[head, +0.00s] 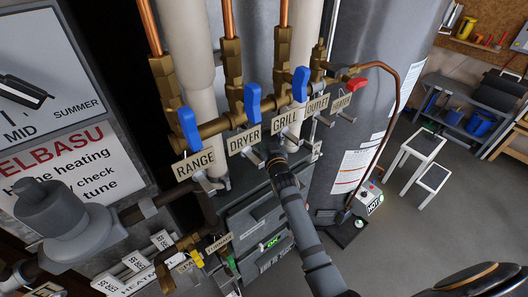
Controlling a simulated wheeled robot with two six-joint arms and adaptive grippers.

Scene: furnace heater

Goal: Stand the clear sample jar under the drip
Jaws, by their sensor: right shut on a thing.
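My right gripper (274,152) is raised to the brass manifold, just below and between the DRYER tag (245,140) and the GRILL tag (285,121). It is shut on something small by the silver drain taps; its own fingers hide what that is. One silver tap (222,183) hangs below the RANGE tag (195,164), and another (323,120) is near the OUTLET tag (316,108). I cannot make out the clear sample jar or a falling drip.
Blue valve handles (253,103) and a red one (356,84) top the manifold. A grey tank (362,100) stands behind right. A small box marked HOT (368,199) is beside its base. White stools (421,143) stand on open floor at right. A grey regulator (62,222) juts out at left.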

